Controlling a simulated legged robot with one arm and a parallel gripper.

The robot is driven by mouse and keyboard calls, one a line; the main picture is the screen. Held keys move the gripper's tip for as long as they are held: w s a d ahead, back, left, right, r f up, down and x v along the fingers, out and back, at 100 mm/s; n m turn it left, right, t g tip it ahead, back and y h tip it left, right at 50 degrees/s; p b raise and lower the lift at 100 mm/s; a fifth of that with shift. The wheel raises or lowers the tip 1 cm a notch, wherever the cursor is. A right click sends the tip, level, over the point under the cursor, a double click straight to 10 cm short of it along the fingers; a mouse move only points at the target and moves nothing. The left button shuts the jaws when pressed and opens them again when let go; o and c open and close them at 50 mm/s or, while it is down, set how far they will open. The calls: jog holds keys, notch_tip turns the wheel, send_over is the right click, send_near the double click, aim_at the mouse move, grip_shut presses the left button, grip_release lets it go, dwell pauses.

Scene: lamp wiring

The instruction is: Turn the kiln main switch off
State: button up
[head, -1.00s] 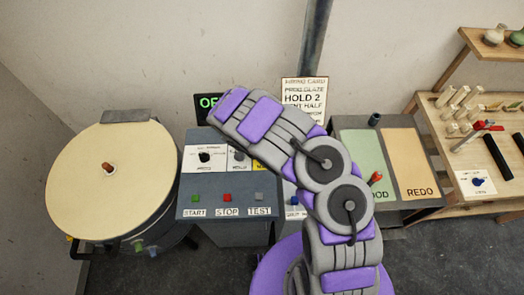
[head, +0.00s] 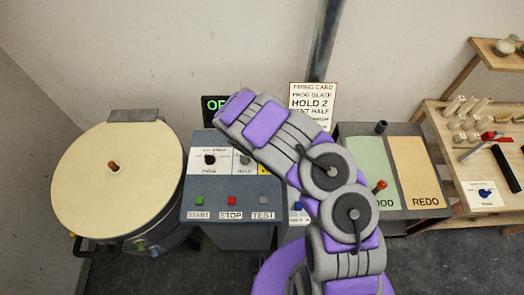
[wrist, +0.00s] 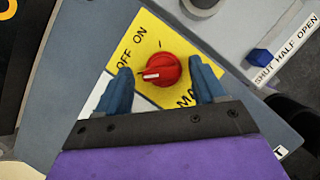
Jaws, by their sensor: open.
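The kiln main switch is a red knob (wrist: 160,71) on a yellow plate (wrist: 172,38) marked OFF, ON and MAIN, the last word partly covered. Its white pointer faces left, on the side of the OFF word. My gripper (wrist: 160,68) is open, with one blue finger on each side of the knob. I cannot tell whether either finger touches it. In the head view, my arm hides the knob and my gripper; only an edge of the yellow plate (head: 264,168) shows on the blue-grey console (head: 226,234).
A blue knob (wrist: 259,56) marked SHUT, HALF, OPEN lies right of the switch. START (head: 199,202), STOP (head: 231,201) and TEST (head: 263,201) buttons line the console front. The round kiln (head: 112,180) stands left, a GOOD/REDO table (head: 416,172) right.

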jog(key=v, duration=1.7)
jog(key=shift+a, duration=0.3)
jog(key=shift+d, duration=0.1)
jog(key=s+d+r+m+g+b, duration=0.1)
jog(key=s+d+r+m+b, duration=0.2)
jog(key=s+d+m+b, duration=0.35)
jog(key=s+d+r+m+g+b, duration=0.25)
jog(key=d+m+b, duration=0.25)
jog(key=d+m, duration=0.3)
jog(key=s+d+f+m+y+b, duration=0.1)
jog(key=s+m+b, duration=0.4)
jog(key=s, duration=0.6)
jog(key=s+d+f+m+g+y+b, duration=0.1)
jog(key=s+m+b, duration=0.5)
jog(key=s, duration=0.6)
jog(key=shift+m+y, duration=0.5)
jog(key=shift+m, duration=0.35)
